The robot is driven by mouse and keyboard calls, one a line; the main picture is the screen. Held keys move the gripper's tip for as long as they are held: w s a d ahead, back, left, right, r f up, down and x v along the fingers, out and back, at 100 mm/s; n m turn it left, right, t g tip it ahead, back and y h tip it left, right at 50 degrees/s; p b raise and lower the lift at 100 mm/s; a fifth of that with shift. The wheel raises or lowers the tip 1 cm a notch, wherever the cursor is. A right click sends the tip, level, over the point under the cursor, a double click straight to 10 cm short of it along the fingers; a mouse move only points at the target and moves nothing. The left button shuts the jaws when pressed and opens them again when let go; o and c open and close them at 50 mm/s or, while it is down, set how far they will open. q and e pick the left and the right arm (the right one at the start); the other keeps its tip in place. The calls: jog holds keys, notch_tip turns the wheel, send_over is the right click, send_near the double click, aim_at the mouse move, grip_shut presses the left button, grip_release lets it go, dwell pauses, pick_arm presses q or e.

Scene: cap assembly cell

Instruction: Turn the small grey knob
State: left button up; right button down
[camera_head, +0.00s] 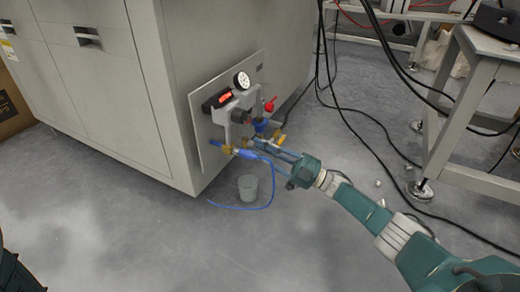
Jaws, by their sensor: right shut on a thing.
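A pneumatic panel (205,140) is mounted on the side of the large cabinet. It carries a round gauge (242,81), a lit red display (222,98), a red valve handle (270,104), a blue part (261,124) and brass fittings. My right gripper (256,146) reaches in from the lower right, its fingers closed at the lower fittings. The small grey knob is at the fingertips and is mostly hidden by them. Its turned angle cannot be made out. My left gripper is not in view.
A blue hose (270,190) runs from the panel down to the floor. Black cables (350,108) hang and lie to the right, near a metal table (475,85). Open floor lies in front.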

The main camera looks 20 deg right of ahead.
jog(key=shift+r+n+g+y, duration=0.1)
jog(key=shift+n+g+y, duration=0.45)
jog(key=shift+n, duration=0.75)
jog(key=shift+s+a+n+g, duration=0.1)
jog(key=shift+n+g, duration=0.2)
jog(key=shift+g, duration=0.05)
jog(key=c, duration=1.6)
grip_release()
jog(key=shift+o, duration=0.2)
jog(key=shift+s+d, duration=0.2)
jog(key=shift+d, duration=0.25)
jog(key=v, duration=0.6)
jog(key=shift+s+f, duration=0.25)
jog(key=shift+d, duration=0.1)
